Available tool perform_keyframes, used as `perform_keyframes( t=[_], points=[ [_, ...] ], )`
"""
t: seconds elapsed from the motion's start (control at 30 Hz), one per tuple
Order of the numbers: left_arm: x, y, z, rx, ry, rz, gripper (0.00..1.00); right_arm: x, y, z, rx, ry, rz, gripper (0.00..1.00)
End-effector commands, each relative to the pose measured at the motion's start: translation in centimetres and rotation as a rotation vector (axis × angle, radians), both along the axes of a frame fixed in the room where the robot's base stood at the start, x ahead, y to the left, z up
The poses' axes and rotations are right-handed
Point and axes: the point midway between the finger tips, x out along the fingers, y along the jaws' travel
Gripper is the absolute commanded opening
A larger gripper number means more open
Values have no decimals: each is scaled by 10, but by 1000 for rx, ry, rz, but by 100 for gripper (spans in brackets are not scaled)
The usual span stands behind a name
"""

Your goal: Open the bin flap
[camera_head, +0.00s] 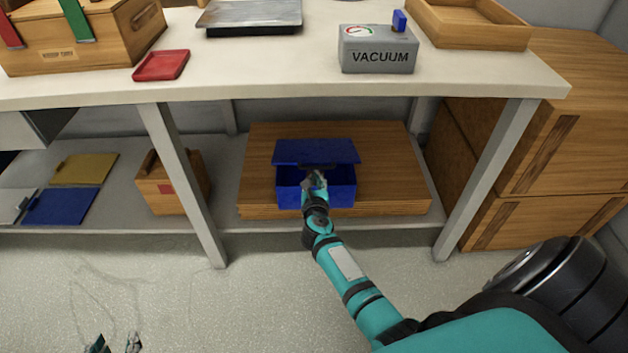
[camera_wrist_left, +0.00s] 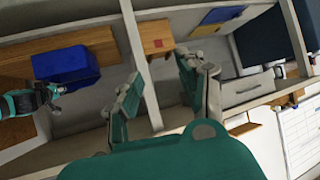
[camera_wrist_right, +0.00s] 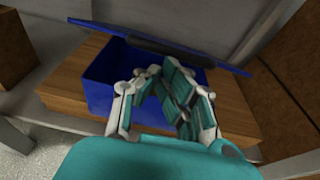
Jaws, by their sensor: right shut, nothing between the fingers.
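The blue bin (camera_head: 288,196) stands on a wooden board on the shelf under the bench. Its blue flap (camera_head: 315,151) is tilted up, with a dark gap between it and the bin body. In the right wrist view the flap (camera_wrist_right: 225,65) shows nearly edge-on, with a dark handle bar (camera_wrist_right: 160,45) along it. My right gripper (camera_head: 315,180) is shut and empty, at the bin's front just below the flap; whether it touches is unclear. My left gripper (camera_head: 116,343) is open and empty, low at the left, away from the bin (camera_wrist_left: 66,65).
Bench legs (camera_head: 190,185) and (camera_head: 487,180) flank the bin, and the bench top (camera_head: 270,75) overhangs it. A small wooden box (camera_head: 188,190) stands left on the shelf. Wooden cabinets (camera_head: 560,140) stand right. The floor in front is clear.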

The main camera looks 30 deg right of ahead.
Motion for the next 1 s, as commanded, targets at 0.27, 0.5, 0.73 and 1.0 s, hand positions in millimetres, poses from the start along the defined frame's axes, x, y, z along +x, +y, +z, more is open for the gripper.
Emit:
perform_keyframes(
  t=[0.27, 0.5, 0.73, 1.0],
  points=[
    [-62, 23, -42, 85, 384, 29, 40, 4, -3, 18, 0, -1, 0, 0],
    [-121, 42, -57, 144, 672, 51, 40, 9, -5, 32, 1, -2, 0, 0],
    [-125, 42, -45, 147, 689, 52, 40, 14, -9, 45, 0, -1, 0, 0],
    [-115, 40, -73, 149, 710, 49, 40, 22, -14, 64, 1, -2, -1, 0]
  ],
)
